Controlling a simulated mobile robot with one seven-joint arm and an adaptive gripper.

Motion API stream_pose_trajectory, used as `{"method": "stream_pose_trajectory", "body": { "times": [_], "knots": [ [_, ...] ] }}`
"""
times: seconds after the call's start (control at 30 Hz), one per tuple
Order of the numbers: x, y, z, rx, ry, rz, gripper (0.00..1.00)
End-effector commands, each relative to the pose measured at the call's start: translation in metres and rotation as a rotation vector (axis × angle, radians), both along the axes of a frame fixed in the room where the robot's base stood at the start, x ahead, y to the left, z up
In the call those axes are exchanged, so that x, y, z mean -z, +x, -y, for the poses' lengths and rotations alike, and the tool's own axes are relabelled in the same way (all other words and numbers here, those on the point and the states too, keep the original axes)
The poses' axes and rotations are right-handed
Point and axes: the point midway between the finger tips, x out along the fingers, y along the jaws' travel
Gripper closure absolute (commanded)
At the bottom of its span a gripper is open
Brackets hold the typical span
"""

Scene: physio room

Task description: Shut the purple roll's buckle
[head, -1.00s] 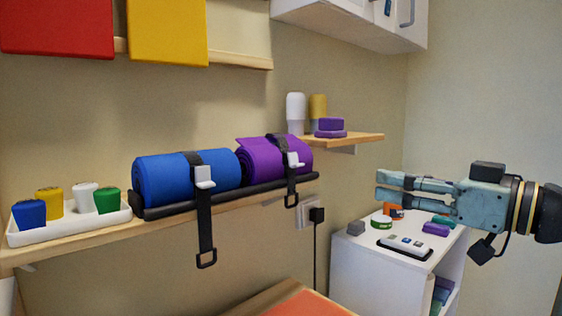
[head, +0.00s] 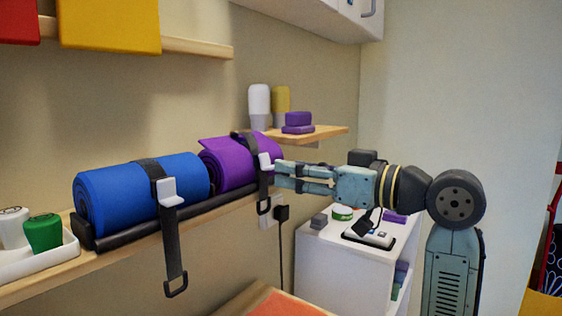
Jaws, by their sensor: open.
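The purple roll (head: 225,166) lies on a black rail on the wooden shelf, right of the blue roll. A dark strap goes over it, with a white buckle (head: 265,161) at its front right. I cannot tell how far the buckle's flap stands out. The strap's loose tail (head: 264,191) hangs below and ends in a dark loop. My gripper (head: 278,174) is open and empty, with its fingers pointing left. The fingertips are just right of the buckle and tail in the picture; I cannot tell whether they touch.
The blue roll (head: 140,196) has its own white buckle (head: 170,191) and hanging strap. A small shelf (head: 325,134) with bottles and purple blocks is above my gripper. A white cabinet (head: 322,262) with small items stands below it. A cable hangs from a wall plug (head: 281,212).

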Motion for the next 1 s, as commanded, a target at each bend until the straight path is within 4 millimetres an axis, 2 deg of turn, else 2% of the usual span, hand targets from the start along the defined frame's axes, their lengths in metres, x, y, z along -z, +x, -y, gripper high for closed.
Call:
{"method": "stream_pose_trajectory", "body": {
  "times": [0.1,0.23,0.6,1.0],
  "knots": [
    [-0.002,0.010,-0.016,-0.002,0.000,0.000,0.58],
    [-0.001,0.018,-0.026,-0.001,0.000,0.000,0.58],
    [0.000,0.021,-0.030,0.000,0.000,0.001,0.58],
    [0.000,0.021,-0.030,0.000,0.000,0.001,0.85]
  ]
}}
